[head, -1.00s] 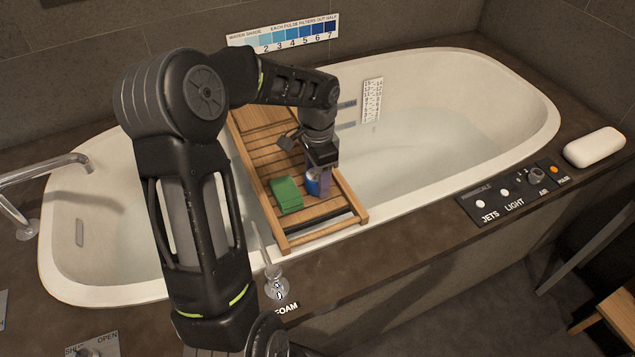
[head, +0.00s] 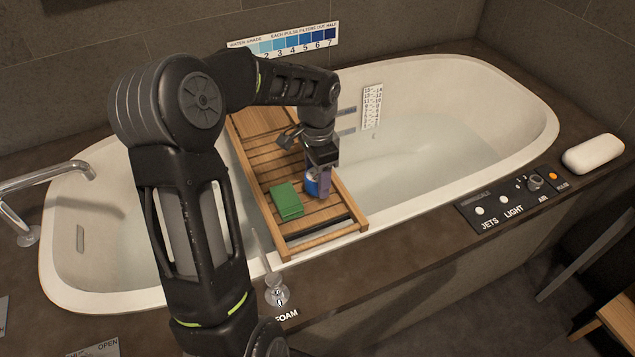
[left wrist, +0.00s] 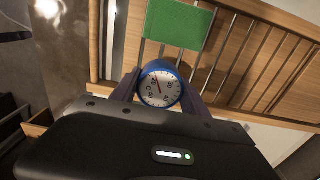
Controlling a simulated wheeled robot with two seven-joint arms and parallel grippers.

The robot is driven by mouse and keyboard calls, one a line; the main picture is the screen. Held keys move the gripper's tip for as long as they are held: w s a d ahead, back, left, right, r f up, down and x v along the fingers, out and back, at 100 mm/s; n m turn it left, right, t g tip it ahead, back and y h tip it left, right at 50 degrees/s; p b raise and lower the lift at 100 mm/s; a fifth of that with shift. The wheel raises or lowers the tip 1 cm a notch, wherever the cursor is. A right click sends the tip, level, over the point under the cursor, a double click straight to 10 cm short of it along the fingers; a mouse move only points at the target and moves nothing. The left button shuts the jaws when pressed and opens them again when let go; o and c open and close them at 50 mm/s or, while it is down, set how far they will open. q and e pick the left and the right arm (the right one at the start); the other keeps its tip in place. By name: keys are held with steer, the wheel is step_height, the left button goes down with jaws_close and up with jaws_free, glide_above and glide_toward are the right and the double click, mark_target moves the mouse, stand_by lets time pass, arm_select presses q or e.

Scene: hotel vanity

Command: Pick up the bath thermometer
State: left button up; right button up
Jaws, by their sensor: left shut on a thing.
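The bath thermometer (left wrist: 160,88) is a small blue round body with a white dial and a red needle, seen face-on in the left wrist view. In the head view its blue side (head: 312,187) shows beside the gripper, low over the wooden bath tray (head: 346,231). My left gripper (head: 322,190) is shut on it, with a purple-grey finger on each side in the left wrist view. Whether the thermometer touches the tray slats cannot be told. My right gripper is not in view.
A green block (head: 287,201) lies on the tray just left of the thermometer. The tray spans the white bathtub (head: 455,150). A control panel (head: 513,199) and a white soap-like block (head: 593,154) are on the right ledge. A chrome faucet (head: 50,178) stands at the left.

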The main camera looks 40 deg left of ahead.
arm_select(q)
step_height(320, 180, up, 8)
steer(key=shift+f+p, duration=0.15)
steer(key=shift+p, duration=0.55)
steer(key=shift+d, duration=0.1)
